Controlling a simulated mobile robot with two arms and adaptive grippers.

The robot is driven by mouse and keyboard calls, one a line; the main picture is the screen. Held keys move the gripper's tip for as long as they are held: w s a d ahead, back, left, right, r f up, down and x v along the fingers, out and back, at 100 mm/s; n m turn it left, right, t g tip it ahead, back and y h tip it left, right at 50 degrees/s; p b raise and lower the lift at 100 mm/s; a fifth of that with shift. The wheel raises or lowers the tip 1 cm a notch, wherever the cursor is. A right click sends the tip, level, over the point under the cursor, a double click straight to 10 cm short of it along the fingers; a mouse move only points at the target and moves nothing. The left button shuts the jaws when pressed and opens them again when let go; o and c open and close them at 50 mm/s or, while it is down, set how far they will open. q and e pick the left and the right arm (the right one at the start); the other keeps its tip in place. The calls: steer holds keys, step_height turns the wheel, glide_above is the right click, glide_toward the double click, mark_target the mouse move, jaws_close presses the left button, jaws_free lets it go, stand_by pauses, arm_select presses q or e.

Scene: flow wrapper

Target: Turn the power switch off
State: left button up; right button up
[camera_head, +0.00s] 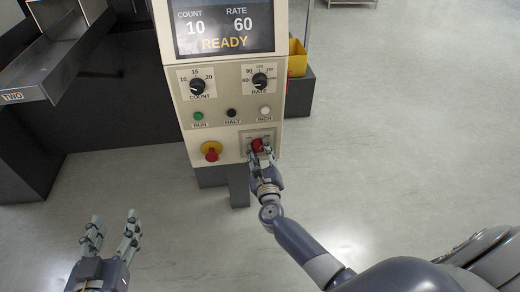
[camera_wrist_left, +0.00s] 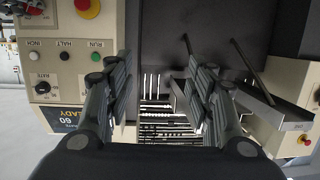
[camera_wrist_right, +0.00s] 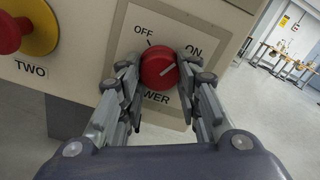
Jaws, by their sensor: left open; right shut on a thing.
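The power switch is a round red knob (camera_wrist_right: 158,68) on a pale plate (camera_wrist_right: 140,18) marked OFF at upper left and ON at upper right. Its white pointer line slants toward ON. In the head view the knob (camera_head: 257,145) sits low on the right of the control panel (camera_head: 228,143). My right gripper (camera_wrist_right: 160,82) is shut on the knob, one finger on each side; its fingers partly cover the word POWER. My left gripper (camera_head: 111,226) is open and empty, low at the left, well away from the panel.
A red emergency button on a yellow base (camera_head: 211,151) sits just left of the switch. Above are green (camera_head: 198,116), black (camera_head: 232,113) and white (camera_head: 265,111) buttons, two dials and a screen (camera_head: 222,27) reading READY. Open floor (camera_head: 400,150) lies to the right.

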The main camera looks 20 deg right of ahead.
steer(key=n+p, duration=0.2)
steer(key=n, duration=0.1)
steer(key=shift+r+n, duration=0.15)
steer(key=shift+n, duration=0.15)
steer(key=n+p, duration=0.2)
steer(key=n, duration=0.2)
steer(key=shift+d+r+n, duration=0.1)
steer(key=shift+n, duration=0.7)
steer(key=n+p, duration=0.2)
steer(key=n, duration=0.1)
steer(key=shift+n, duration=0.4)
arm_select(q)
steer(key=s+a+f+g+y, duration=0.1)
steer(key=s+a+f+g, duration=0.2)
steer(key=s+f+g, duration=0.2)
steer(key=s+a+f+g+y, duration=0.2)
steer(key=s+f+g, duration=0.4)
steer(key=s+f, duration=0.3)
steer(key=shift+s+a+n+g+p, duration=0.3)
steer(key=shift+s+a+p, duration=0.15)
steer(key=shift+s, duration=0.45)
arm_select(e)
steer(key=shift+n, duration=1)
arm_select(q)
steer(key=shift+f, duration=0.1)
arm_select(e)
steer(key=o, duration=1)
steer(key=shift+o, duration=0.2)
